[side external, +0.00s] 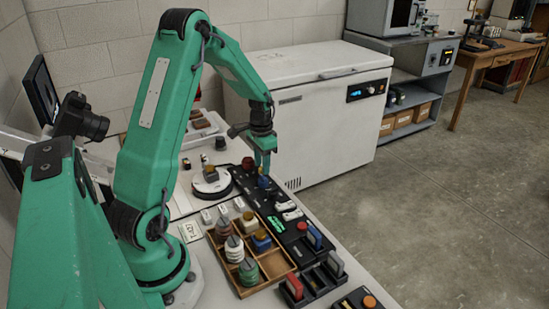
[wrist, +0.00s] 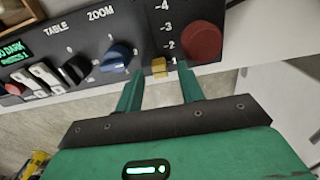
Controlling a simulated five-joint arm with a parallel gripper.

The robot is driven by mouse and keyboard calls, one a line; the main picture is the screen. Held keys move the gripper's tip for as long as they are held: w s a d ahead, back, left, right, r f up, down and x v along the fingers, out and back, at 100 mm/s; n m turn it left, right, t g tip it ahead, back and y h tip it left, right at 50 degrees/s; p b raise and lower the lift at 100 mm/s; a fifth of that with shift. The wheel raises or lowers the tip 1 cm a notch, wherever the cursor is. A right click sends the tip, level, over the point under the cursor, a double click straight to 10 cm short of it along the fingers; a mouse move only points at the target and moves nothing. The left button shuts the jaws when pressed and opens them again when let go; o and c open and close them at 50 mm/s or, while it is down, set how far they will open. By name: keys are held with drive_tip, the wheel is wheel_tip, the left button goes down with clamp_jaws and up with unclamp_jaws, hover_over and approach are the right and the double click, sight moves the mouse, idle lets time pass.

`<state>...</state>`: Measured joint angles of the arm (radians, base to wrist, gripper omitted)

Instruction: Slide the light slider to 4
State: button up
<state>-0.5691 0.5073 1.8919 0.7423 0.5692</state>
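The black control panel (wrist: 75,50) fills the upper left of the wrist view. A numbered slider scale, 1 to 4, stands at its right side. The small yellow slider cap (wrist: 159,67) sits at the low end, by the 1. My gripper (wrist: 159,80) is open, with its green fingers apart on either side of the cap; I cannot tell whether they touch it. In the side view my gripper (side external: 264,168) points down over the far end of the panel, and the cap is hard to make out. The slider's name label is not readable.
A red round button (wrist: 201,41) is right of the scale, and a blue knob (wrist: 116,57) marked ZOOM is to its left. A wooden tray (side external: 279,264) with jars stands beside the panel. A white chest freezer (side external: 330,125) is behind the bench.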

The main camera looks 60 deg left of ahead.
sight(242, 181)
drive_tip(key=shift+f, duration=0.6)
clamp_jaws()
drive_tip(key=shift+s, duration=3.55)
unclamp_jaws()
drive_tip(key=shift+r, duration=0.1)
